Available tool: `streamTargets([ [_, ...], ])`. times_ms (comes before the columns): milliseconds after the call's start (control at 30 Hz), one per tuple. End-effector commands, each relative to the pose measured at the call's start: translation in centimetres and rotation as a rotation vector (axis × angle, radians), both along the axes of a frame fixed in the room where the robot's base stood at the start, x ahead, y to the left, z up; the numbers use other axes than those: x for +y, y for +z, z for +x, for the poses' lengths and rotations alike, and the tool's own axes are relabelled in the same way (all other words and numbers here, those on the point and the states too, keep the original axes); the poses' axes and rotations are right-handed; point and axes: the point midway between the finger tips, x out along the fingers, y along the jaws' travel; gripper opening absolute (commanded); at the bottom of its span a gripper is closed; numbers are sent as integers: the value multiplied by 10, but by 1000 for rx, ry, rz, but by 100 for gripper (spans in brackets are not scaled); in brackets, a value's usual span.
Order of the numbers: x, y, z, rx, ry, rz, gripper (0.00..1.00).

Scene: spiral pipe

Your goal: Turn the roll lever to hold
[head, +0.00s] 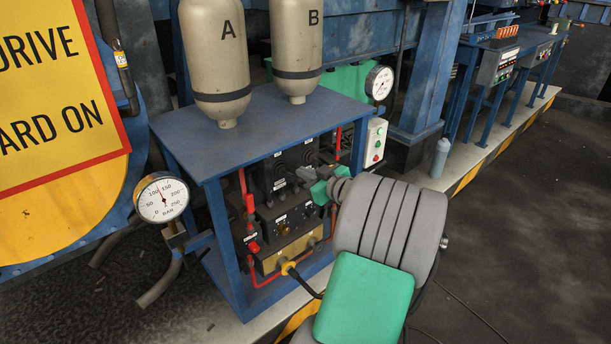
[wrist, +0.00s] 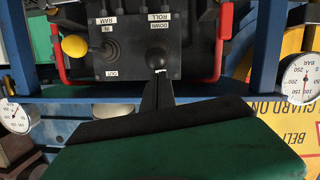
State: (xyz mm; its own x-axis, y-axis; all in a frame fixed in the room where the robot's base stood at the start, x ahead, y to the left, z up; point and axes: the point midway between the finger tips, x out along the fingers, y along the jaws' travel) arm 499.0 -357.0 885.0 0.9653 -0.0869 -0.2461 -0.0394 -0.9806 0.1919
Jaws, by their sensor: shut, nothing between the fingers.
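The roll lever has a round black knob (wrist: 157,57) in the wrist view, beside the ROLL label (wrist: 160,16) and just below the DOWN label (wrist: 158,25). A small white label behind the knob is mostly covered by my fingers and cannot be read. My gripper (wrist: 157,80) is shut and empty, its dark fingertips pointing at the knob from below. I cannot tell whether they touch it. In the head view my gripper (head: 307,178) reaches the front of the black valve panel (head: 283,175) and hides the roll lever.
A yellow-knobbed lever (wrist: 75,46) stands left of the roll lever, by the RAM, IN and OUT labels. A pressure gauge (head: 161,198) is at left.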

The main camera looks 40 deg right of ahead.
Motion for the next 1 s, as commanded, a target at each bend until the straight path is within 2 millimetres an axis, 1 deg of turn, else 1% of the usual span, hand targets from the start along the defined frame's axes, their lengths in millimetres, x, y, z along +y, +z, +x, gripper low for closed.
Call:
streamTargets([
  [33,0,-11,0,-14,0,0,0],
  [300,2,-31,2,-94,4,-4,0],
  [733,-1,-28,-3,-91,-2,-3,0],
  [867,2,-19,-3,-92,0,-5,0],
  [967,7,2,-4,-93,4,-7,0],
  [1000,10,12,-5,-93,6,-9,0],
])
